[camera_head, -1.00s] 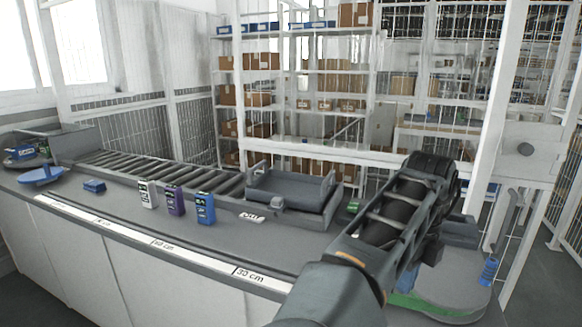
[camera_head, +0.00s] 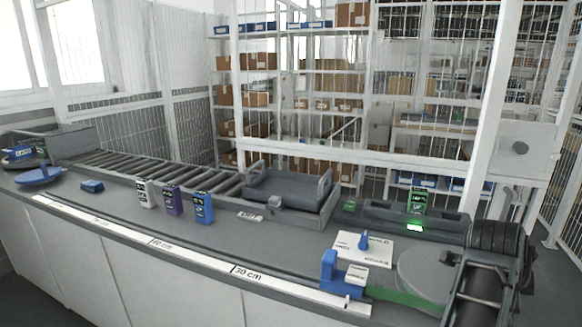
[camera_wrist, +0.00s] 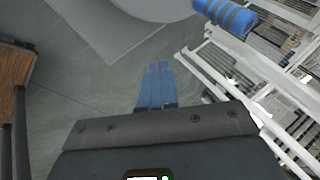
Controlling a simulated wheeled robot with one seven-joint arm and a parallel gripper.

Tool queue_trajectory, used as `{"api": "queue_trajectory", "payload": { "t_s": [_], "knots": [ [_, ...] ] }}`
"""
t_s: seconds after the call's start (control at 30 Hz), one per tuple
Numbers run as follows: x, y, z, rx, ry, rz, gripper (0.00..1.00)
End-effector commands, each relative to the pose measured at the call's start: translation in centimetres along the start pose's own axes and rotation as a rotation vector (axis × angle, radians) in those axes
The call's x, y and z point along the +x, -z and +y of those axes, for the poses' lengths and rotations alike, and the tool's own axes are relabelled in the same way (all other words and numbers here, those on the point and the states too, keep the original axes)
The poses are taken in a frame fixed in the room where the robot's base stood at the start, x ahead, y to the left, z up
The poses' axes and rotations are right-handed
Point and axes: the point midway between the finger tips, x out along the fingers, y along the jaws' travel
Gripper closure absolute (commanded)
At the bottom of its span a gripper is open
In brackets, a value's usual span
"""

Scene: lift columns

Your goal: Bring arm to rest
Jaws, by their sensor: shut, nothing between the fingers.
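My gripper (camera_wrist: 155,85) shows in the wrist view as two blue fingers lying side by side, closed, with nothing between them. Grey floor lies behind the fingers. In the head view my arm (camera_head: 485,280) is at the lower right, beside the right end of the counter; the fingers are not visible there.
The grey counter (camera_head: 300,255) carries a roller conveyor (camera_head: 170,170), a grey tray (camera_head: 290,190), and white, purple and blue boxes (camera_head: 204,208). A white upright (camera_head: 480,130) stands behind my arm. In the wrist view a blue banded cylinder (camera_wrist: 226,15) is at upper right.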

Motion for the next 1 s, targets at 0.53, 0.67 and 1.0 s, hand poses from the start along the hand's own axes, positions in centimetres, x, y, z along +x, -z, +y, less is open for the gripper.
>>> {"api": "queue_trajectory", "payload": {
  "t_s": [0.53, 0.67, 1.0],
  "knots": [
    [2.8, 9.8, 2.3, -0.724, 0.537, 0.288, 1.0],
    [2.4, 10.1, 4.8, -0.905, 0.635, 0.316, 1.0],
    [-0.3, 9.3, 15.1, -1.322, 0.867, 0.299, 1.0]
  ]
}}
